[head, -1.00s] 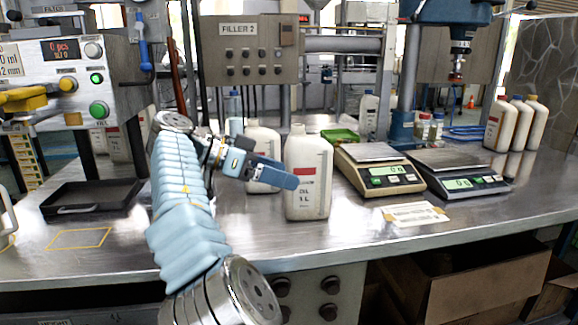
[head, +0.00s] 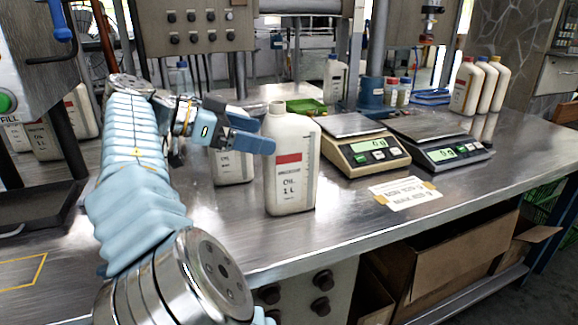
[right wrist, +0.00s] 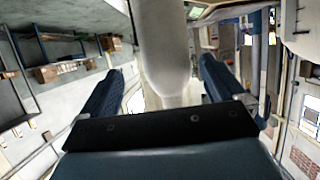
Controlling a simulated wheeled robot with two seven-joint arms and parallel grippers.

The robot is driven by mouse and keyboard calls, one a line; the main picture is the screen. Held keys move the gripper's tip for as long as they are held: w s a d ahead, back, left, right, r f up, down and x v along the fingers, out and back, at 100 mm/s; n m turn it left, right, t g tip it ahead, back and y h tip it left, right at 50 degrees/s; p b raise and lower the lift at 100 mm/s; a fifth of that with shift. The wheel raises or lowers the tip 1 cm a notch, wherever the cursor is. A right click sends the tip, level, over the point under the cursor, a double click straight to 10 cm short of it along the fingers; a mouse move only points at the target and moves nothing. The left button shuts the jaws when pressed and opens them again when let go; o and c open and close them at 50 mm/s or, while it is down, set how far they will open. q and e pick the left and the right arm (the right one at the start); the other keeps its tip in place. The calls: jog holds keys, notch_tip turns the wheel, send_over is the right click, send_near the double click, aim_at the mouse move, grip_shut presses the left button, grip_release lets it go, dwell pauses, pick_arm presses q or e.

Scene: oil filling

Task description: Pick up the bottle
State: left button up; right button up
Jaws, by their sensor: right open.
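A white oil bottle (head: 296,185) with a red band and "OIL 1L" on its label stands upright on the steel bench. A second white bottle (head: 233,167) stands behind it to the left, partly covered by my gripper. My right gripper (head: 268,136) is open at the upper left side of the front bottle, near its shoulder. In the right wrist view, a white bottle body (right wrist: 165,45) shows between the two spread blue fingers (right wrist: 162,72). I cannot tell whether either finger touches it. My left gripper is not in view.
Two scales (head: 370,152) (head: 446,150) stand right of the bottle, with a paper label (head: 405,192) in front. A green tray (head: 306,107) lies behind. Several capped bottles (head: 466,88) stand at the back right. The bench front at right is clear.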

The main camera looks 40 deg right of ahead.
aim_at(279, 139)
jog(key=x, duration=0.6)
jog(key=shift+w+d+r, duration=0.1)
jog(key=shift+w, duration=0.25)
jog(key=shift+c, duration=0.4)
